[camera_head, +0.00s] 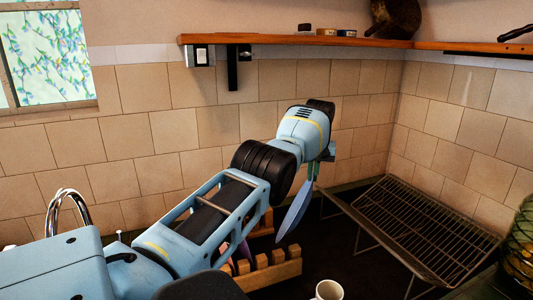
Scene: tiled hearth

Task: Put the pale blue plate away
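The pale blue plate (294,210) hangs nearly edge-on and tilted in the head view. Its upper edge is in my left gripper (313,172), which appears shut on it; the fingers are small and partly hidden by my wrist. The plate is above and to the right of a wooden slatted rack (272,272), seemingly clear of it. My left arm hides part of this rack. My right gripper is out of view.
A raised wire rack (415,228) stands in the right corner. A white mug (328,291) is at the bottom edge. A chrome tap (68,203) is at left. A wooden shelf (290,40) runs along the tiled wall above. A glass vessel (520,245) stands at far right.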

